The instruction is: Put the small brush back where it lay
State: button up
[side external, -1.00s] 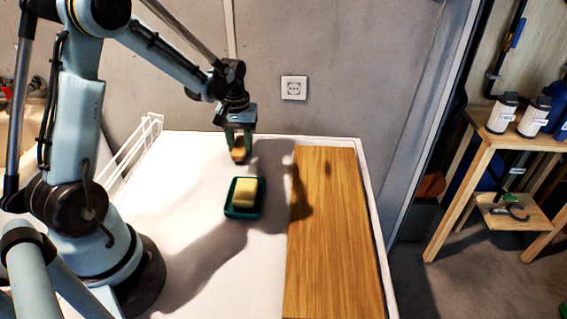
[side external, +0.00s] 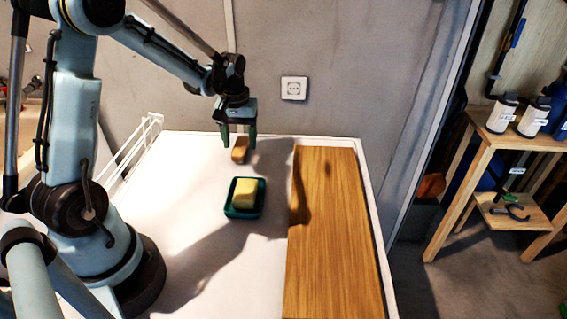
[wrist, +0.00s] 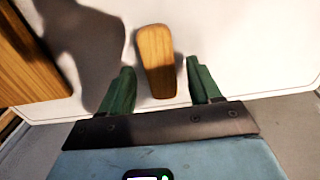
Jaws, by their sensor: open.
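The small brush (side external: 240,150), with a wooden back, lies on the white worktop near its back edge, behind the soap dish. In the wrist view the brush (wrist: 156,60) lies between and just beyond the two green fingers, with a gap on each side. My gripper (side external: 238,138) is open and empty, right above the brush. Its spread fingertips also show in the wrist view (wrist: 158,80). The brush's bristles are hidden from both cameras.
A green soap dish (side external: 231,213) with a yellow soap bar (side external: 244,193) stands in front of the brush. A wooden board (side external: 330,240) covers the right part of the worktop (side external: 190,165). A white wire rack (side external: 130,155) stands at the left edge; a wall is close behind.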

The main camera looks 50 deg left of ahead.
aim_at(240, 145)
notch_tip(240, 145, up, 10)
jog(key=s+d+m+t, duration=0.3)
jog(key=s+d+m, duration=0.1)
jog(key=d, duration=0.4)
jog(key=s+d+r+m+t, duration=0.1)
jog(key=s+d+m+t, duration=0.3)
jog(key=d, duration=0.4)
jog(key=shift+s+d+r+m, duration=0.15)
jog(key=shift+s+m, duration=0.1)
jog(key=shift+m, duration=0.25)
dwell(0.7)
